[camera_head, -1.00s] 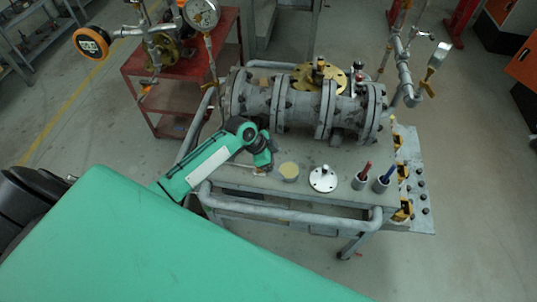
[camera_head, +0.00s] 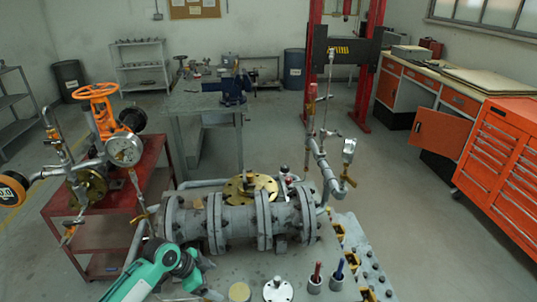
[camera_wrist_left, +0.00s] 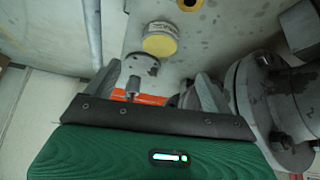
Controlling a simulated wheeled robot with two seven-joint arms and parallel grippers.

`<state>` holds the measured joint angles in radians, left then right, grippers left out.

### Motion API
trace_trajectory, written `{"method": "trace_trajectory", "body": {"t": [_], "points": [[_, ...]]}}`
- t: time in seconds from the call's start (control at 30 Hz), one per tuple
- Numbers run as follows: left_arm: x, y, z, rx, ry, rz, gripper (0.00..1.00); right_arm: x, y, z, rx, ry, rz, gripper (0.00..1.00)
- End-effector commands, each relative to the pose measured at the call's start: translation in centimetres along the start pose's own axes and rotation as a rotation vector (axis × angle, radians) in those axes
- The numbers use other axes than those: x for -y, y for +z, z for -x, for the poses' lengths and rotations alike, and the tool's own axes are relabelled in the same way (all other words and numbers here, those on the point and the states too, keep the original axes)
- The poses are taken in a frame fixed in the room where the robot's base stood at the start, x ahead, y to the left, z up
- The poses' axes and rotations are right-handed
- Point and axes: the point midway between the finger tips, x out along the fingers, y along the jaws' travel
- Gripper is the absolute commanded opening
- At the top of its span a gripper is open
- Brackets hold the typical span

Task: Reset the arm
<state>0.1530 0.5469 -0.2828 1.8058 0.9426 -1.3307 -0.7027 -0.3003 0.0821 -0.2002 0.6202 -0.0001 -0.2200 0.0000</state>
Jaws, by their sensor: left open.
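My left arm is green and comes in at the lower left of the head view. Its dark gripper (camera_head: 207,291) is at the bottom edge, over the cart top in front of the grey flanged pipe valve (camera_head: 240,222). In the left wrist view the gripper (camera_wrist_left: 158,88) has its two fingers spread wide, with nothing held between them. A metal part with a stem (camera_wrist_left: 138,72) shows past the fingers, and the pipe flange (camera_wrist_left: 275,95) is close on the right. My right gripper is in neither view.
A yellow-topped round piece (camera_head: 239,291), a pale disc (camera_head: 278,290) and two cups with a red (camera_head: 317,272) and a blue handle (camera_head: 339,270) stand on the cart. A red gauge cart (camera_head: 95,215) is at left. Orange drawers (camera_head: 500,150) are at right.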

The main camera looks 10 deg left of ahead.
Motion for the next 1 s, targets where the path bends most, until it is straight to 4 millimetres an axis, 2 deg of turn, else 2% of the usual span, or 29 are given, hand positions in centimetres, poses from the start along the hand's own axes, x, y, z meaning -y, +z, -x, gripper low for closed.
{"method": "trace_trajectory", "body": {"t": [0.07, 0.17, 0.3, 0.4, 0.53, 0.7, 1.0], "points": [[-0.9, 0.1, -0.3, 0.005, 0.002, 0.009, 0.86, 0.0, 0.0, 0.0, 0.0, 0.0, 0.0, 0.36], [-3.5, 0.6, -1.1, 0.026, -0.002, 0.044, 0.86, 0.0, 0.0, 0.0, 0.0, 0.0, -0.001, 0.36], [-8.7, 1.8, -1.8, 0.072, -0.038, 0.145, 0.86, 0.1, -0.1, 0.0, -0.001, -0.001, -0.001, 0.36], [-12.3, 2.9, -1.3, 0.108, -0.085, 0.245, 0.86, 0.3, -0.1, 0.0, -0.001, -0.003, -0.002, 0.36], [-16.1, 4.3, 0.1, 0.149, -0.16, 0.389, 0.86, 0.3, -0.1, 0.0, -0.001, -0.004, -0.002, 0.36], [-19.1, 6.0, 2.3, 0.19, -0.246, 0.539, 0.86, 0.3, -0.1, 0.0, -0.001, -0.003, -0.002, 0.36], [-22.2, 8.1, 5.9, 0.239, -0.366, 0.734, 0.86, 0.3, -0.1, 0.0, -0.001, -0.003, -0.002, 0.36]]}}
